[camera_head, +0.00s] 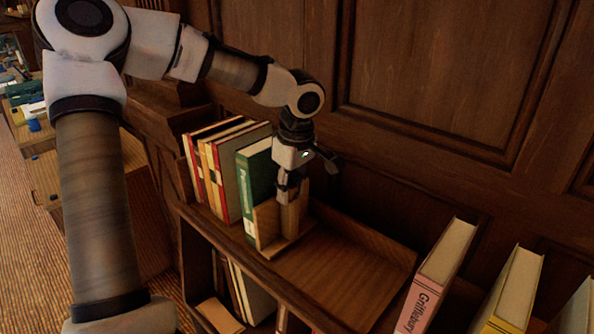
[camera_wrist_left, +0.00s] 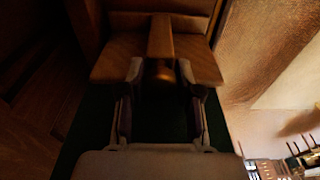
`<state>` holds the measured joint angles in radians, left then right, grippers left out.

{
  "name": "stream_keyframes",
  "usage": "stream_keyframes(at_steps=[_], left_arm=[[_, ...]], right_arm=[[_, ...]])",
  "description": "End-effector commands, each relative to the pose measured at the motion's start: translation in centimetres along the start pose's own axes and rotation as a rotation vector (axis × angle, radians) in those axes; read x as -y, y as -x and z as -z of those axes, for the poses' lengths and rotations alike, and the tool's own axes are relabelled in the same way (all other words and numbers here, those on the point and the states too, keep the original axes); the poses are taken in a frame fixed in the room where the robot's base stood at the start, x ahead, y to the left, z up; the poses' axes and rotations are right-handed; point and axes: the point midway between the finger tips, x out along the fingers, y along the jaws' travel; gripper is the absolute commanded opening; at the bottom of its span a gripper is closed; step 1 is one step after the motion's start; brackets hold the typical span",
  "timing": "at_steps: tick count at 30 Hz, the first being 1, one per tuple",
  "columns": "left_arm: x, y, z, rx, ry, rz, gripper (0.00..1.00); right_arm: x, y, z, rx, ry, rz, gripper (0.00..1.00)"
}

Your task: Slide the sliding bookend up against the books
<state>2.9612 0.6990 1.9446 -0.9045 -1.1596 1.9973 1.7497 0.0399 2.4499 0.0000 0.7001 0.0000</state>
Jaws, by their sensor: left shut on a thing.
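The sliding bookend (camera_head: 266,223) is a wooden piece with an upright plate, standing on the shelf top just right of the green book (camera_head: 254,185). Several red, yellow and cream books (camera_head: 220,160) stand left of the green one. The bookend looks touching or very near the green book; I cannot tell if a thin gap is left. My left gripper (camera_head: 289,188) points down, shut on the bookend's upright rib. In the left wrist view the fingers (camera_wrist_left: 160,72) lie either side of the rib of the bookend (camera_wrist_left: 160,35). My right gripper is not in view.
The shelf top (camera_head: 335,275) is bare right of the bookend, with a raised rim. More books (camera_head: 437,275) stand at the lower right. Other books (camera_head: 250,290) sit on the level below. A dark panelled wall (camera_head: 440,80) rises close behind.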

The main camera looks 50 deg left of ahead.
Motion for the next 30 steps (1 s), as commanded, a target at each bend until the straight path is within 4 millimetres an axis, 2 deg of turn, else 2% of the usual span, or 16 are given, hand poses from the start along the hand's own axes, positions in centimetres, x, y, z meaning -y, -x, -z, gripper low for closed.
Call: stream_keyframes(at_steps=[1,15,26,30], left_arm=[[-0.1,0.4,0.4,0.001,0.001,-0.002,0.00],[-0.1,-0.1,3.6,0.001,0.003,-0.003,0.00],[-0.1,-0.3,3.9,-0.002,0.002,-0.003,0.00],[-0.1,-0.1,4.5,0.001,0.002,-0.002,0.00]], right_arm=[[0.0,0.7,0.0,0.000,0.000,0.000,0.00],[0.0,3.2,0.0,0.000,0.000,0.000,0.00],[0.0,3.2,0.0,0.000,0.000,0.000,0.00],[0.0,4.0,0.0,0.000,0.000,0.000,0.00]])
